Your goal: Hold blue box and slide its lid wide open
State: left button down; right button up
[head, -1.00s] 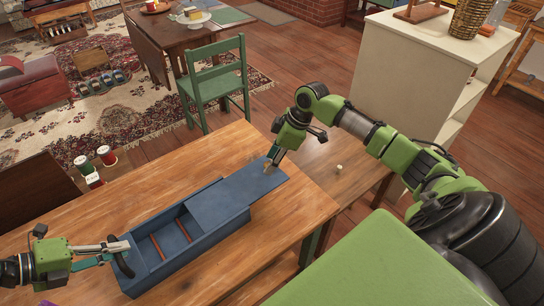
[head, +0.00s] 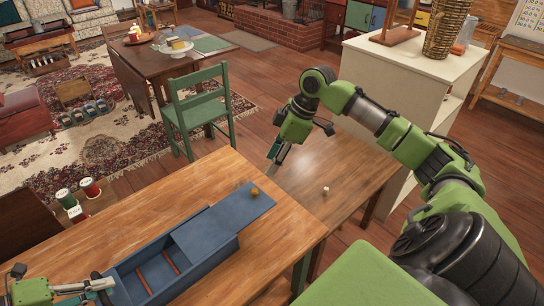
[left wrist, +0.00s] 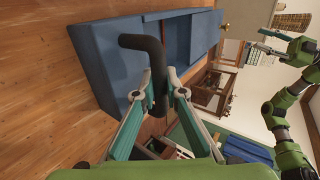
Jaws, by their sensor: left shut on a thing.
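The long blue box (head: 200,262) lies on the wooden table, its left part open and showing reddish-brown bars inside. Its blue lid (head: 230,212) is slid far toward the upper right and juts beyond the box end. A brownish knob (head: 254,191) stands near the lid's far end. My left gripper (head: 100,284) is shut on the dark handle at the box's near-left end; the left wrist view shows this handle (left wrist: 150,62) between the fingers. My right gripper (head: 277,153) is open and empty, above and right of the knob, apart from the lid.
A green chair (head: 200,105) stands behind the table, and a cream cabinet (head: 400,80) is at the right back.

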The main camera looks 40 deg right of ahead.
pick_arm(q)
jog(key=c, duration=2)
grip_release()
jog(key=shift+a, duration=0.1)
jog(key=v, duration=1.2)
